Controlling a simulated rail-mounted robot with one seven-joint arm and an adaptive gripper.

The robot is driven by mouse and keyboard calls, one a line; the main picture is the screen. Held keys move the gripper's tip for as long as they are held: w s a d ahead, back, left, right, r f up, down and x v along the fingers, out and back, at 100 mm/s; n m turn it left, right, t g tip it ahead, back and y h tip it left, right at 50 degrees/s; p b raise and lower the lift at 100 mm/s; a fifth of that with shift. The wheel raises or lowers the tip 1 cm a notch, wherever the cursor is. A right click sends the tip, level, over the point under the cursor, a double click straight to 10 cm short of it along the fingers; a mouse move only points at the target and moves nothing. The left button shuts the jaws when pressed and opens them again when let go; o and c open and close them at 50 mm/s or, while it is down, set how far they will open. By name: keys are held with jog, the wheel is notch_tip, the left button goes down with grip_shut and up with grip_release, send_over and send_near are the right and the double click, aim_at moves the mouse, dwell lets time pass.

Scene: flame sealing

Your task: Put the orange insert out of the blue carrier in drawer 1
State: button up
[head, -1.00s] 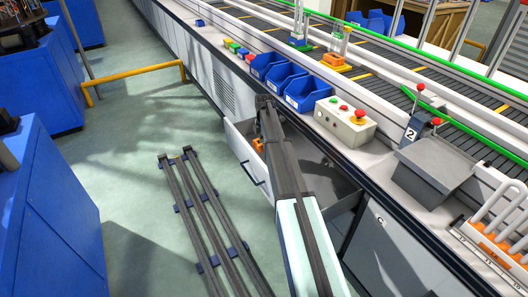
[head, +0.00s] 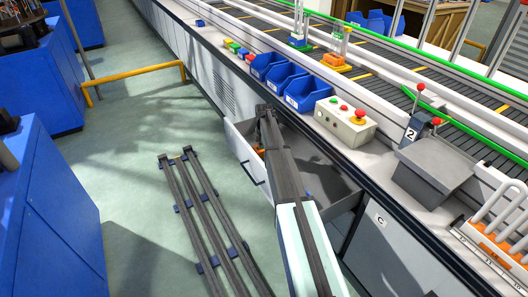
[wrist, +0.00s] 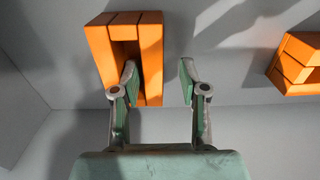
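In the wrist view, an orange insert (wrist: 126,50) made of block-like bars lies on the grey drawer floor, behind and beside my left finger. A second orange piece (wrist: 298,64) lies at the right edge of that view. In the head view, the open drawer (head: 345,190) is below the counter and my arm reaches into it, hiding much of its inside. A blue carrier (head: 300,42) stands on the conveyor at the top. I cannot read a drawer number.
Three blue bins (head: 306,92) and a control box (head: 345,122) with a red button stand on the counter above the drawer. A grey sloped box (head: 436,165) is further right. A dark rail frame (head: 205,220) lies on the open floor at left.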

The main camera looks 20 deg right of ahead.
notch_tip(320, 180, up, 12)
jog(key=shift+r, duration=0.15)
dwell(0.6)
